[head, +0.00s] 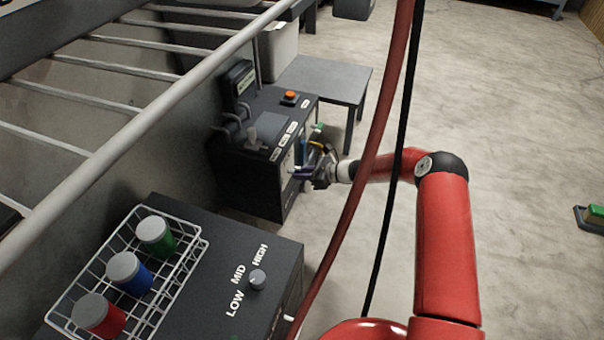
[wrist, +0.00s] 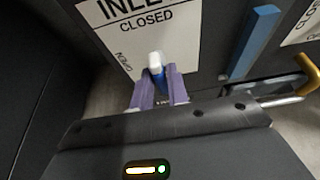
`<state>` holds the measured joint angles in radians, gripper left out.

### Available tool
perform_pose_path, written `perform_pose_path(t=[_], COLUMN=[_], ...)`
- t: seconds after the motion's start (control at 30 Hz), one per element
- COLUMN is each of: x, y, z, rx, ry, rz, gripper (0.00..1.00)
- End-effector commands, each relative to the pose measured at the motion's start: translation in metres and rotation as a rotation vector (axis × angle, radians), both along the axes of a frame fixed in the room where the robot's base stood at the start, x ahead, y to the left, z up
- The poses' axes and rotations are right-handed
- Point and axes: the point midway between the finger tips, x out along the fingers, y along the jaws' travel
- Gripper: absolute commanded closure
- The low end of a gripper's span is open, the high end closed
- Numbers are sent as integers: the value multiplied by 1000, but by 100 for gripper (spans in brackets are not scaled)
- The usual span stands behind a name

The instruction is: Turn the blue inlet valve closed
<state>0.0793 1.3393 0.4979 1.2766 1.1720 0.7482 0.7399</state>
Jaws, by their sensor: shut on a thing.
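The blue inlet valve handle (wrist: 157,72) has a white tip and sits between my two purple fingers in the wrist view. My gripper (wrist: 160,92) is shut on it; it also shows in the head view (head: 303,173) at the front of the dark control box. Behind the handle is a white label (wrist: 182,45) reading "INLE…", "CLOSED" above the handle and "OPEN" to its left. The tip shows below "CLOSED"; its exact angle is hard to tell. The fingers hide the handle's base.
A blue bar (wrist: 250,42) and a yellow hooked part (wrist: 307,75) stand right of my gripper. The control box (head: 262,190) carries an orange button (head: 290,97). A red hose (head: 375,165) and black cable hang before my arm. Open floor lies right.

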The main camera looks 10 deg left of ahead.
Motion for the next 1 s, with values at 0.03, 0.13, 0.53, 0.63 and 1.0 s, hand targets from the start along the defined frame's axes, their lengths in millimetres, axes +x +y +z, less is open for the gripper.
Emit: perform_pose_path(t=[0.03, 0.13, 0.53, 0.63, 1.0], x=[0, 0, 0, -1, -9], y=[0, 0, -5, -18, -67], z=[0, 0, 3, 8, 28], rx=[1, 1, 0, 0, 0], ry=[0, 0, -1, 0, 0], rz=[0, 0, -2, -2, 0], gripper=[100, 73, 67, 67, 67])
